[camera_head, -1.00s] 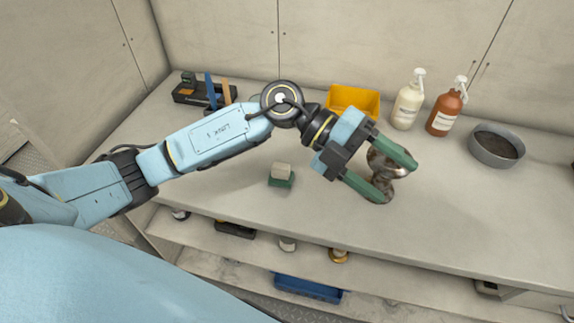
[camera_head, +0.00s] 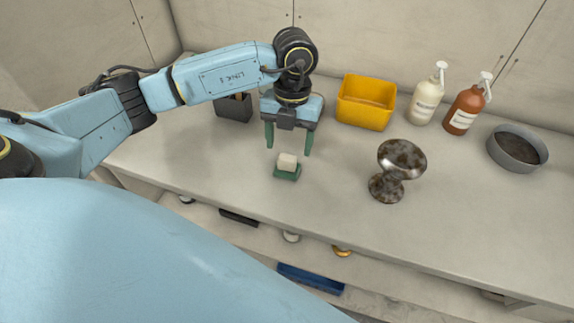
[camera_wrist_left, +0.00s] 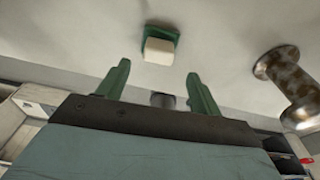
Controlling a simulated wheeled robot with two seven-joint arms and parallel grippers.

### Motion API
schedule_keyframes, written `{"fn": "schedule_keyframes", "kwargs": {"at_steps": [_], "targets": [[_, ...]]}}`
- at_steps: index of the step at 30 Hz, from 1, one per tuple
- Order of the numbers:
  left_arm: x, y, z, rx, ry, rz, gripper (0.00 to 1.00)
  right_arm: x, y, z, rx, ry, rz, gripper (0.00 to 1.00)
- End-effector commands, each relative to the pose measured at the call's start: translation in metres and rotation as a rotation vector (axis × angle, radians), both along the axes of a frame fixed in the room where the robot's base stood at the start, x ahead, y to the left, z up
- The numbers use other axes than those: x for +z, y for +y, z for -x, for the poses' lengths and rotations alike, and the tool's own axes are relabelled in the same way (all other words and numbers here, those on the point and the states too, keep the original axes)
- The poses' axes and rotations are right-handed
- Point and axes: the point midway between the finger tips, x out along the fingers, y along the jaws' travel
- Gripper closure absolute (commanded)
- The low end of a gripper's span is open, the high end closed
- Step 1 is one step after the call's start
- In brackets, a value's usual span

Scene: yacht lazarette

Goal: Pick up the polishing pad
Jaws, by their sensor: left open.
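The polishing pad (camera_head: 288,163) looks like a small cream block on a green base (camera_head: 287,175). It sits on the grey worktop near its front edge; I cannot tell whether block and base are one piece. In the left wrist view the cream block (camera_wrist_left: 159,50) and its green rim (camera_wrist_left: 162,32) lie beyond the fingertips, between their lines. My left gripper (camera_head: 288,149) is open and empty, fingers pointing down, just behind and above the pad. Its green fingers also show in the left wrist view (camera_wrist_left: 158,80). My right gripper is in no view.
A mottled metal goblet-like piece (camera_head: 398,165) stands right of the pad. Behind are a yellow bin (camera_head: 366,101), a white pump bottle (camera_head: 426,97), a brown pump bottle (camera_head: 465,108) and a round grey pan (camera_head: 517,149). The worktop around the pad is clear.

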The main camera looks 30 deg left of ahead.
Motion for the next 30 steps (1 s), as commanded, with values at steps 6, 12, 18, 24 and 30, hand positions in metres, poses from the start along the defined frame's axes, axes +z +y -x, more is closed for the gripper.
{"fn": "schedule_keyframes", "kwargs": {"at_steps": [6,12,18,24,30], "targets": [[-0.016,0.000,0.002,0.000,0.002,0.002,0.35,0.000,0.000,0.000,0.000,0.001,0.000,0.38],[-0.046,0.004,0.003,-0.001,0.003,0.002,0.35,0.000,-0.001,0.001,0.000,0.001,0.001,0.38],[-0.062,0.003,0.005,-0.001,-0.002,0.003,0.35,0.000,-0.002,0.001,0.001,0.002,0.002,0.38],[-0.062,0.003,0.004,0.000,-0.003,0.003,0.35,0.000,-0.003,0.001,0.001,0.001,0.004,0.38],[-0.062,0.003,0.004,0.000,-0.002,0.004,0.59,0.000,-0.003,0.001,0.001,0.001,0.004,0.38]]}}
